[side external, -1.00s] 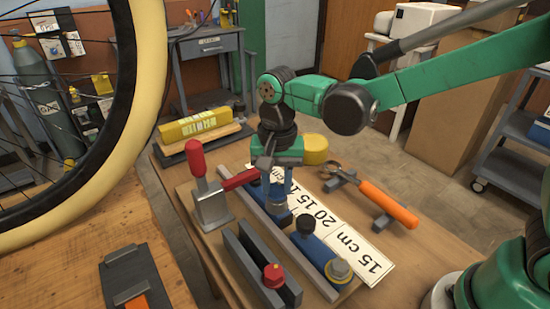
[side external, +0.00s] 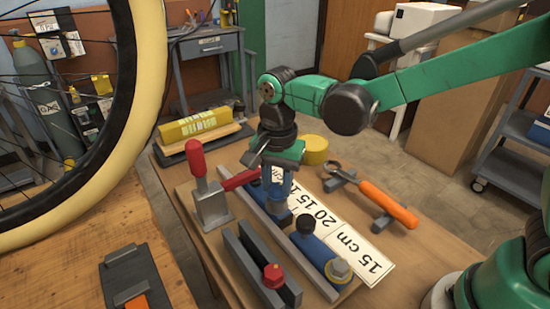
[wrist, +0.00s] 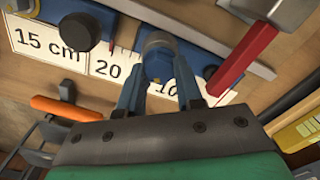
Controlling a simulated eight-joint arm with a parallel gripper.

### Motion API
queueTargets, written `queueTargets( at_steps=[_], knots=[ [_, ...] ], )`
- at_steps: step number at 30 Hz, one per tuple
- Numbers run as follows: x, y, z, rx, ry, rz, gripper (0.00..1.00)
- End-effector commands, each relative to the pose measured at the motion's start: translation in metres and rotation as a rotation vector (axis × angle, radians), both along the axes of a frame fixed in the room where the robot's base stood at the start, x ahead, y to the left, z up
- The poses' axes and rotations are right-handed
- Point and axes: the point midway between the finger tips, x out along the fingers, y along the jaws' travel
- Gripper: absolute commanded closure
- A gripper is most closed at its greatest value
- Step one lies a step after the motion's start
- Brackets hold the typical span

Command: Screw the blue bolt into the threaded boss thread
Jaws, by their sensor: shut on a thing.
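My gripper (wrist: 160,72) points down over the blue frame tube. In the wrist view its two fingers are shut on the blue bolt (wrist: 157,64), whose round grey top shows between the fingertips. In the side view my gripper (side external: 278,198) is at the far part of the tube (side external: 318,252) and hides most of the bolt. The threaded boss is hidden under the bolt and fingers. I cannot tell how deep the bolt sits.
A red-handled clamp (side external: 198,165) stands just left of my gripper. A grey slotted holder with a red-topped part (side external: 273,274) is nearer the camera. An orange-handled wrench (side external: 385,204) rests at right. A yellow round part (side external: 315,149) lies behind. A bicycle wheel (side external: 140,120) is at left.

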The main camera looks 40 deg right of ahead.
Motion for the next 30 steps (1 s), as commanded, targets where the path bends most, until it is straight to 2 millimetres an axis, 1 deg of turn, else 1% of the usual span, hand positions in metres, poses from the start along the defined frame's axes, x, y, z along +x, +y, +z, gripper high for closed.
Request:
queueTargets(
  at_steps=[4,12,18,25,30],
  knots=[
    [-0.0002,-0.0002,-0.0001,-0.001,0.001,-0.120,1.00],
    [-0.0002,-0.0002,-0.0001,-0.001,0.001,-0.145,1.00],
    [-0.0003,-0.0002,-0.0002,0.000,0.001,-0.287,1.00],
    [-0.0003,-0.0002,-0.0002,0.000,0.001,-0.295,1.00],
    [-0.0004,-0.0003,-0.0004,0.000,0.001,-0.425,1.00]
  ],
)
